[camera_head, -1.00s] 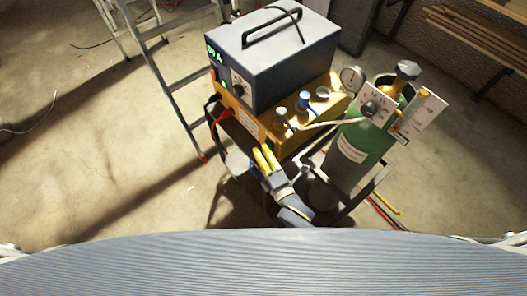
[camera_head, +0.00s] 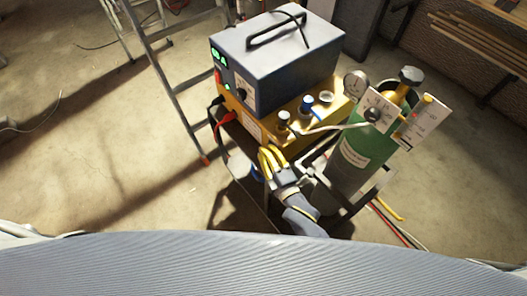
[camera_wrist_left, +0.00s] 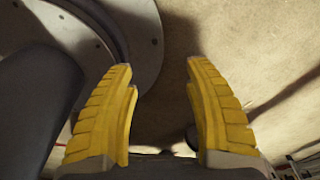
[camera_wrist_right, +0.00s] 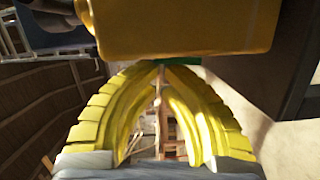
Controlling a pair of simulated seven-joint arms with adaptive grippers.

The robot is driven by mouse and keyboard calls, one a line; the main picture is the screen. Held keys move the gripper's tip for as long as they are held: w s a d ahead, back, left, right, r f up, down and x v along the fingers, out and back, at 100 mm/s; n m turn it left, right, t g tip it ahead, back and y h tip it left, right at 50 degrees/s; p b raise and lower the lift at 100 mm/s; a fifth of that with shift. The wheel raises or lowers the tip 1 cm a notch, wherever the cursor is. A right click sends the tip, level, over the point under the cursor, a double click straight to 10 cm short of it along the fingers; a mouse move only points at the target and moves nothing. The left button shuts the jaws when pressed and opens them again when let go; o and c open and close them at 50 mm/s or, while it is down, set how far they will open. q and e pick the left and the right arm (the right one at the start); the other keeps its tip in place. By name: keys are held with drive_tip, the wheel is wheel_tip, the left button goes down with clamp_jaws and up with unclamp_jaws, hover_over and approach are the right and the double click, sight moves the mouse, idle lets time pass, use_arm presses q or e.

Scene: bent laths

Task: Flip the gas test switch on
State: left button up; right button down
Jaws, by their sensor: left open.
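The welding set is a blue-grey power unit (camera_head: 278,52) on top of a yellow unit (camera_head: 265,128), with several knobs on the yellow unit's upper ledge. I cannot make out which small part is the gas test switch. My right gripper (camera_head: 266,152) is just in front of the yellow unit's lower front edge. Its yellow fingers bow outward and meet at the tips in the right wrist view (camera_wrist_right: 160,66), with nothing visible held. A yellow body (camera_wrist_right: 180,28) fills the top there. My left gripper (camera_wrist_left: 160,80) is open and empty, away from the set.
A green gas cylinder (camera_head: 362,150) with a gauge (camera_head: 355,84) and flow meter (camera_head: 425,118) stands right of the set in a dark frame. A pale hose (camera_head: 330,127) crosses before the knobs. A stepladder (camera_head: 172,75) stands left.

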drive_tip(key=shift+s+a, duration=0.35)
drive_tip(key=s+d, duration=0.2)
drive_tip(key=s, duration=0.8)
drive_tip(key=shift+s+d+r, duration=0.35)
drive_tip(key=shift+s, duration=0.05)
